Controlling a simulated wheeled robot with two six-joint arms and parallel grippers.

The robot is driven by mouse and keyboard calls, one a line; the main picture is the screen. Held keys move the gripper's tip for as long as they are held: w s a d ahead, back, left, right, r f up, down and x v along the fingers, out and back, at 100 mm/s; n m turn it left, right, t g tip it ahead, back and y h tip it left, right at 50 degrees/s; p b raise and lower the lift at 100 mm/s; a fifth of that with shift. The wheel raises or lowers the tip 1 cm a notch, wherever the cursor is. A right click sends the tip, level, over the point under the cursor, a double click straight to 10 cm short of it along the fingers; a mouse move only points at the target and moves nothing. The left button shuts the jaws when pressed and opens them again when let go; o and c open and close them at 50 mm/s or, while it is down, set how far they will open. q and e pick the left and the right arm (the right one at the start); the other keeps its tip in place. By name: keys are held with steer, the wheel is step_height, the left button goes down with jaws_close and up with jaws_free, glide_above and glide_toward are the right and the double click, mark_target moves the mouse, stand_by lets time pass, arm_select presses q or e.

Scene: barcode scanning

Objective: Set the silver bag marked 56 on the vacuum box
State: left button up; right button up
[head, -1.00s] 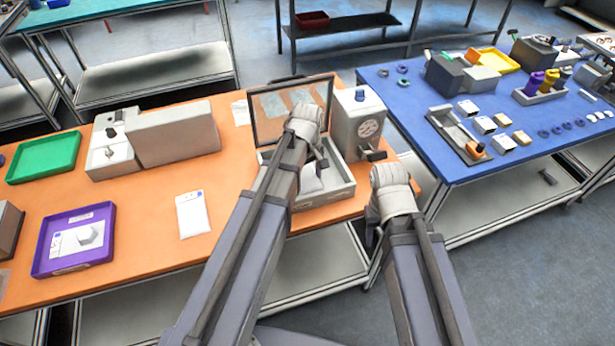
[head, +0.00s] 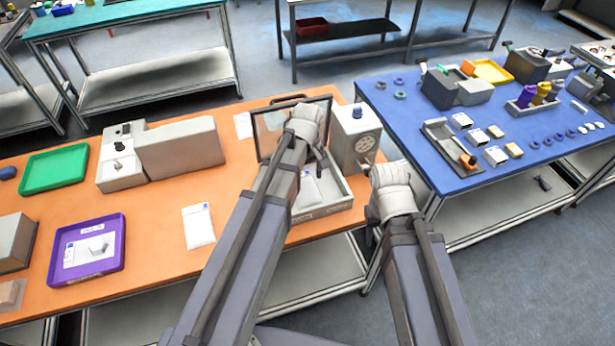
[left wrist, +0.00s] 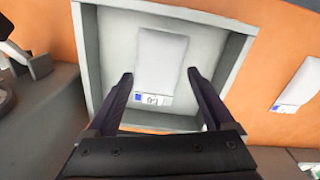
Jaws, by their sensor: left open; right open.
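A pale silver-white bag (head: 316,188) lies in the open grey box (head: 325,210) with a raised lid, which looks like the vacuum box. The left wrist view shows the bag (left wrist: 162,58) flat on the box floor, its small label facing up; the number is too small to read surely. My left gripper (head: 318,160) is over the box. Its open fingers (left wrist: 160,88) stand apart on either side of the bag's label end. My right gripper (head: 374,232) is open and empty beside the orange table's edge, its fingers mostly hidden.
Another pale bag (head: 199,228) lies on the orange table (head: 160,205), left of the box. A grey unit with a blue knob (head: 355,138) stands close to the box's right. A purple tray (head: 112,262), a green tray (head: 55,170) and a grey machine (head: 180,145) stand further left.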

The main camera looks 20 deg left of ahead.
mark_target(307, 193)
arm_select(q)
step_height(307, 193, up, 6)
steer(key=p, duration=0.5)
steer(key=s+d+m+y, duration=0.1)
steer(key=s+d+m, duration=0.9)
steer(key=s+m, duration=0.3)
steer(key=shift+s+d+m, duration=0.25)
steer(key=shift+s+m, duration=0.05)
steer(key=shift+s, duration=0.35)
